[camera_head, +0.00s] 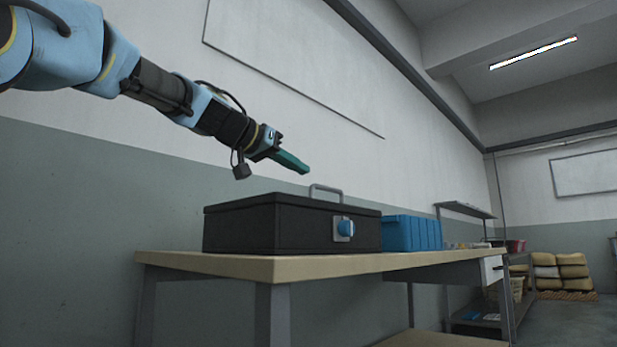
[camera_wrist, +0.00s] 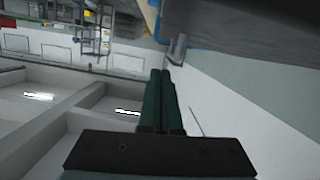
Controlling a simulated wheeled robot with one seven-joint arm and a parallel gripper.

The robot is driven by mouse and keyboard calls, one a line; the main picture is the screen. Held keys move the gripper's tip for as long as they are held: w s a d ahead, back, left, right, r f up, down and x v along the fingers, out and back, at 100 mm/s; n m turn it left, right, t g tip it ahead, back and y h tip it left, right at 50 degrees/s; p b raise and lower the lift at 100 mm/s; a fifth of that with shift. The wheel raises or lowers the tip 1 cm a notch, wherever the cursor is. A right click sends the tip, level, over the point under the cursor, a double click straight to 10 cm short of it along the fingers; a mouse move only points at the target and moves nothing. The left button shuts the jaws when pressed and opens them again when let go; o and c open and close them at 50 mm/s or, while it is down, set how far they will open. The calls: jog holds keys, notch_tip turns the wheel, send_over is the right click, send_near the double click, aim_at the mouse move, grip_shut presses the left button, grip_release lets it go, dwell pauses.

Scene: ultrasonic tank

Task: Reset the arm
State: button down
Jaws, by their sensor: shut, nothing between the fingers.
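My arm reaches in from the upper left in the head view. My gripper (camera_head: 304,169) has green fingers that lie together, with nothing between them. It is in the air above the black box-shaped tank (camera_head: 240,229), clear of it and tilted down to the right. The tank is closed, with a grey handle (camera_head: 326,189) on top and a blue round knob (camera_head: 345,227) on its front. In the wrist view the shut green fingers (camera_wrist: 161,74) point toward the grey handle (camera_wrist: 177,49), with the dark tank (camera_wrist: 235,25) at the upper right.
The tank stands on a wooden-topped table (camera_head: 270,265). A blue bin (camera_head: 411,233) stands right of the tank. A grey shelf (camera_head: 467,210) and stacked sacks (camera_head: 560,272) are farther back. The air around my arm is free; the wall is behind it.

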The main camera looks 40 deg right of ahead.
jog(key=v, duration=0.5)
jog(key=shift+s+a+r, duration=0.1)
